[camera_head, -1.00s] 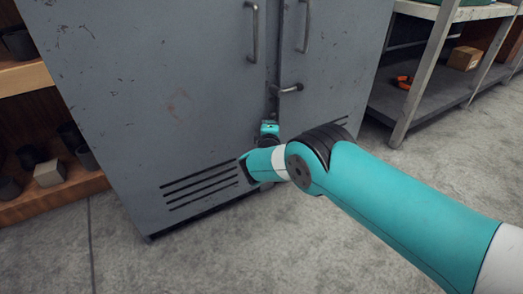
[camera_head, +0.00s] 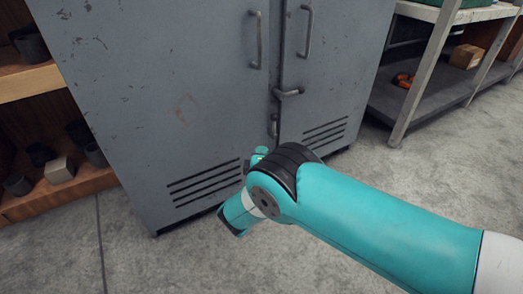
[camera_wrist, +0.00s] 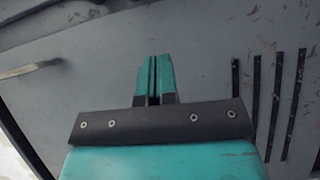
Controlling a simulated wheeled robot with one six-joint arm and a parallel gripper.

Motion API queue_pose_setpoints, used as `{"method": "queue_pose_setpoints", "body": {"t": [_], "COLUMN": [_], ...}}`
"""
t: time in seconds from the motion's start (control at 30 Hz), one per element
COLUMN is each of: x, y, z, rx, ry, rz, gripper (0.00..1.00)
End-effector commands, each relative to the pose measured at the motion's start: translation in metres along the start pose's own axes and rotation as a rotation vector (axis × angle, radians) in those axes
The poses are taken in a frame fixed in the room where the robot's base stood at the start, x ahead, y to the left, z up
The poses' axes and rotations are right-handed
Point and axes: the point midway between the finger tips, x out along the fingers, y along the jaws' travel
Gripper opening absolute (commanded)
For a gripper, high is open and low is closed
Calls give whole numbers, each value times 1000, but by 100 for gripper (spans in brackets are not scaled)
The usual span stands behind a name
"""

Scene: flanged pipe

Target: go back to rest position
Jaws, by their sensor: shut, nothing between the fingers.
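My gripper (camera_wrist: 154,80) shows in the wrist view with its two teal fingers together and nothing between them. The grey cabinet's surface lies behind the fingers, with dark vent slots at the right; I cannot tell the exact gap to it. The grey metal cabinet (camera_head: 180,85) stands in front of me with both doors closed. A horizontal latch handle (camera_head: 289,92) sits at the door seam, above my wrist.
A wooden shelf (camera_head: 85,184) with dark cups and a small box stands left of the cabinet. A metal rack (camera_head: 417,85) with an orange item and a cardboard box (camera_head: 465,56) stands at the right. Concrete floor (camera_head: 165,262) is clear in front.

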Motion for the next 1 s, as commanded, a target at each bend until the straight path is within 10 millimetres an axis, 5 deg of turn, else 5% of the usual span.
{"method": "queue_pose_setpoints", "body": {"t": [0.53,0.8,1.0], "x": [4,28,-4], "y": [8,88,156], "z": [3,44,83], "rx": [26,360,640], "ry": [-18,-219,-368], "rz": [-18,-301,-599], "gripper": [0,0,0]}}
